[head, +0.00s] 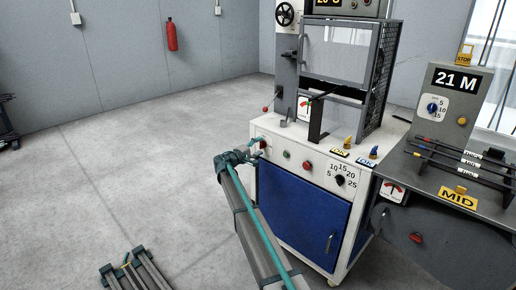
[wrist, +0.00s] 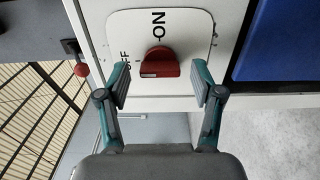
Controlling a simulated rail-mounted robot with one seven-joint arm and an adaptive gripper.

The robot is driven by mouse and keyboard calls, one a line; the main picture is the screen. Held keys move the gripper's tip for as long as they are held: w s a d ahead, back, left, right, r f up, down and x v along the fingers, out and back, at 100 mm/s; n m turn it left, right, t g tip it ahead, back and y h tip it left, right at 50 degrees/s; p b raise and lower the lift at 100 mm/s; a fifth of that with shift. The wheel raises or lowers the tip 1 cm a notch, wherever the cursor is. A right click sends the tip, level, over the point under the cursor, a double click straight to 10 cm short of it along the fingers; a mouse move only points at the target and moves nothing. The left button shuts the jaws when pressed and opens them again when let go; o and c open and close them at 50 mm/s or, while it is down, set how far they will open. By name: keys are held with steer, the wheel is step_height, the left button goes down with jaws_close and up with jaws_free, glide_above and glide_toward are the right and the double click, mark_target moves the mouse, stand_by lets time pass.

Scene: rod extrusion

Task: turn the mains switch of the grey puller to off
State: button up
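The grey machine with the 21 M display (head: 434,103) stands at the right in the head view; I take it as the grey puller. A red knob (head: 416,238) sits on its dark lower front; its setting is too small to read. My gripper (head: 243,157) is at the left front of the white machine with the blue door. In the wrist view my gripper (wrist: 161,86) is open, its fingers apart near a red rotary switch (wrist: 160,63) on a white ON/OFF plate (wrist: 188,28). The switch is between or just beyond the fingertips; contact cannot be told.
The white machine (head: 268,170) has several buttons, a black dial (head: 339,180) and a mesh-sided cage (head: 377,85) on top. Rods (head: 470,160) lie on the grey machine's top beside a yellow MID sign (head: 459,197). The floor at the left is largely clear.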

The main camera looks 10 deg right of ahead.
steer(key=v, duration=1.2)
stand_by(0.4)
steer(key=s+d+f+m+g+y, duration=0.1)
steer(key=s+d+f+g+y, duration=0.25)
steer(key=s+f, duration=0.9)
steer(key=s+d+f+m+g+y, duration=0.25)
steer(key=s+f+g, duration=0.25)
steer(key=s+f, duration=0.75)
steer(key=s+d+f+g+y, duration=0.1)
steer(key=s+d+f+g, duration=0.15)
steer(key=s+f, duration=0.7)
steer(key=s+d+f+g+y, duration=0.1)
steer(key=s+f+g+y, duration=0.15)
steer(key=s+f, duration=0.75)
steer(key=s+f+m+g+y, duration=0.1)
steer(key=s+m+g+y, duration=0.5)
steer(key=s, duration=3.3)
steer(key=w+r+n+t+h+p, duration=0.1)
steer(key=w+r+p, duration=0.3)
steer(key=r+p, duration=1.1)
steer(key=p, duration=0.3)
steer(key=shift+d+r+n+t, duration=0.25)
steer(key=shift+n+t, duration=0.1)
